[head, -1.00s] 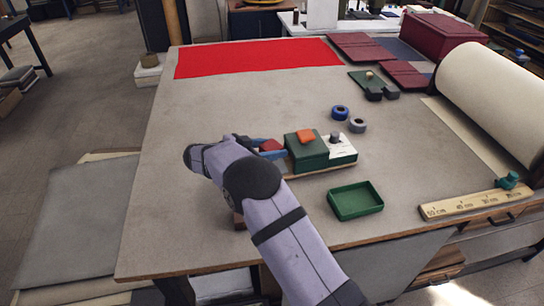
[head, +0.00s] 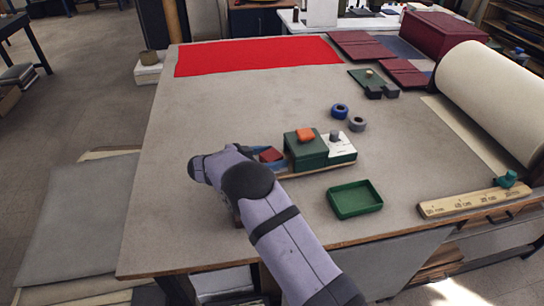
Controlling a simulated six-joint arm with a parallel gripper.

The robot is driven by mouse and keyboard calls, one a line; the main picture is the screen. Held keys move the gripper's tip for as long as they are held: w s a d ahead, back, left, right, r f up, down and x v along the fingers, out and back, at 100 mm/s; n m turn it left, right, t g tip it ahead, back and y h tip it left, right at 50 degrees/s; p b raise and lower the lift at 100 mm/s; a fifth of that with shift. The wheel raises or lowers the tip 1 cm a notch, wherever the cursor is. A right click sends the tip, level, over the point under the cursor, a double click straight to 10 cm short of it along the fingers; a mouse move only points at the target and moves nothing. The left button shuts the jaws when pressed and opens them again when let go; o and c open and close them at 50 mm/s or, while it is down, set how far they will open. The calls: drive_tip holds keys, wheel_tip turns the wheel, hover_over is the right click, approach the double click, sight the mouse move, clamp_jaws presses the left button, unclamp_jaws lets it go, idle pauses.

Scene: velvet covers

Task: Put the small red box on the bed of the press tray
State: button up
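The small red box (head: 271,155) is left of the green block, on or just above a low blue part (head: 256,151) of the press tray. Whether it touches the bed is unclear. The press tray has a green block (head: 306,148) with an orange piece (head: 305,134) on top, and a thin wooden base (head: 320,168). My gripper (head: 243,152) is beside the red box on its left. My own arm largely covers it, so its fingers and any hold on the box are not clear.
A grey knob (head: 334,135) stands on a white card at the tray's right. An empty green open tray (head: 355,200) lies in front. Blue (head: 340,111) and grey (head: 358,125) rings lie behind. A wooden ruler (head: 465,201) lies at right. The table's left side is clear.

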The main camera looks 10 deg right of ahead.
drive_tip(key=shift+r, duration=0.1)
drive_tip(key=shift+r, duration=0.15)
drive_tip(key=shift+s+a, duration=0.1)
drive_tip(key=shift+a, duration=0.2)
drive_tip(key=b+v, duration=0.3)
drive_tip(key=v, duration=0.8)
drive_tip(key=shift+s+a, duration=0.1)
drive_tip(key=shift+a, duration=0.1)
idle(0.6)
